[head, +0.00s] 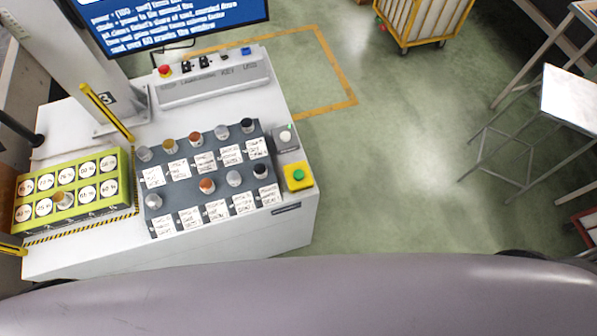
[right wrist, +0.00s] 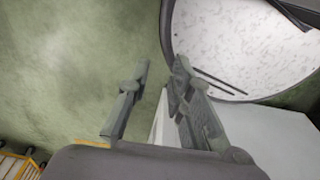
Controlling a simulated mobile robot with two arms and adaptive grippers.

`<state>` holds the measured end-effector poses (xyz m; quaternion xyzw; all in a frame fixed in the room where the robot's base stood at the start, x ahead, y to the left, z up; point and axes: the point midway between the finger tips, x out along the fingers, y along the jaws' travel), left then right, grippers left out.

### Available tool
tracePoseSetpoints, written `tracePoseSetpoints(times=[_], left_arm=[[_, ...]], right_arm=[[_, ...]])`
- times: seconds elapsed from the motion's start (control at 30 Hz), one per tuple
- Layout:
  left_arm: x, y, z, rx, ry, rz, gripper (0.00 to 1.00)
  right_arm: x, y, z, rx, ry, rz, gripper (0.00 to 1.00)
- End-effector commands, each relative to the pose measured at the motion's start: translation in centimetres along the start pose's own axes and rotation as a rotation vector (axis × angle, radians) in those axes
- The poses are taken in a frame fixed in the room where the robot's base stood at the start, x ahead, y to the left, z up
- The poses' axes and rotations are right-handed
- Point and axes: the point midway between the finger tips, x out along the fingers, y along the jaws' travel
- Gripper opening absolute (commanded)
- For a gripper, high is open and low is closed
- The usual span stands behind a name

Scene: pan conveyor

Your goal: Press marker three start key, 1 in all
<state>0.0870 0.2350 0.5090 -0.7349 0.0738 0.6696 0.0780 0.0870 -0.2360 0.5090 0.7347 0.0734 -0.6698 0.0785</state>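A yellow box with a round green button (head: 298,175) sits at the right front corner of the white workstation (head: 262,226) in the head view. Just behind it is a small grey box with a pale round knob (head: 286,135) and a small green light. A plate with the number 3 (head: 107,98) is on the post at the workstation's back left. My right gripper (right wrist: 161,64) is open and empty in the right wrist view, above green floor and a white surface edge. Neither gripper shows in the head view, and the green button is not recognisable in the wrist view.
A dark rack (head: 218,184) holds several capped jars and label cards. A yellow-green tray (head: 128,187) with round labels stands left. A grey control panel (head: 214,88) and screen (head: 170,22) are behind.

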Motion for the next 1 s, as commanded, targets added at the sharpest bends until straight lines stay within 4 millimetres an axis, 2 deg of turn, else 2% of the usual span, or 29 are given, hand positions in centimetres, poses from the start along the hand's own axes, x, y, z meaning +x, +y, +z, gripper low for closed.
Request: tracePoseSetpoints(times=[0.27, 1.0], left_arm=[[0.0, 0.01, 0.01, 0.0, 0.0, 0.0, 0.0], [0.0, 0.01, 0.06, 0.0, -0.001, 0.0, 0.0]], right_arm=[[0.0, -0.02, 0.01, 0.0, 0.0, 0.0, 0.0], [0.0, -0.05, 0.03, 0.0, 0.0, -0.001, 0.0]])
